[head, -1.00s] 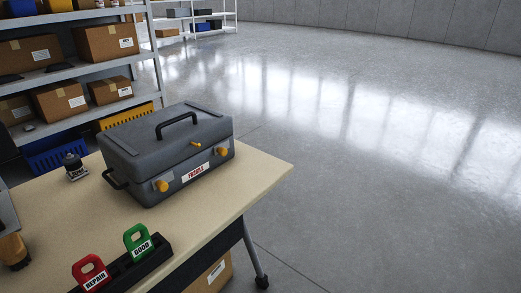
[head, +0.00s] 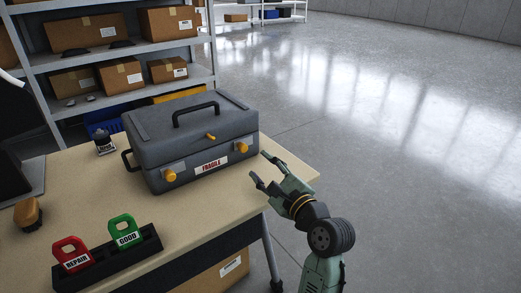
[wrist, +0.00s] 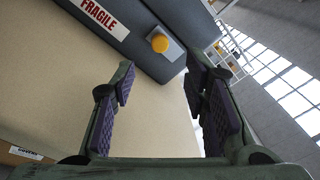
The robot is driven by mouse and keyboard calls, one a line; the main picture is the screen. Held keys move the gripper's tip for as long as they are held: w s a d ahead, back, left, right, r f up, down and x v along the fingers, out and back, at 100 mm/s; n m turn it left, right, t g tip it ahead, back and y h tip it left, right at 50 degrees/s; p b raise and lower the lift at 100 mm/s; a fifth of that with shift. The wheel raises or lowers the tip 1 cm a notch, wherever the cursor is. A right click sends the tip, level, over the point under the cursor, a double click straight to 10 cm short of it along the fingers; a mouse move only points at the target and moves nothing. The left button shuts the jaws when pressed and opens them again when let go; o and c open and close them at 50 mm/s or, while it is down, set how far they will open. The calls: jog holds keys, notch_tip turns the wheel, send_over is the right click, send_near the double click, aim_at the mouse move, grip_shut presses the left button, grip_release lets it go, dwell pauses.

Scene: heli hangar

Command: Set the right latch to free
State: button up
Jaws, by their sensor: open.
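A closed grey case (head: 190,148) with a black top handle stands on the table. Its front bears a FRAGILE label and two yellow-knobbed latches, the left latch (head: 169,175) and the right latch (head: 241,147). A small orange lever (head: 211,137) sits between them, higher up. My gripper (head: 257,167) is open and empty, just right of the case's front right corner and apart from the right latch. In the wrist view the right latch's round yellow knob (wrist: 160,43) shows beyond and between the open fingers (wrist: 160,98).
A black holder (head: 110,262) with a red REPAIR tag (head: 71,255) and a green GOOD tag (head: 125,232) lies at the table's front. Shelves with boxes are behind. The table (head: 200,212) before the case is clear.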

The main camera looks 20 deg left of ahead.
aim_at(244, 149)
jog(key=x, duration=0.9)
jog(key=shift+w+a+p, duration=0.25)
jog(key=shift+a+p, duration=0.05)
jog(key=shift+p, duration=0.05)
grip_shut()
dwell(0.4)
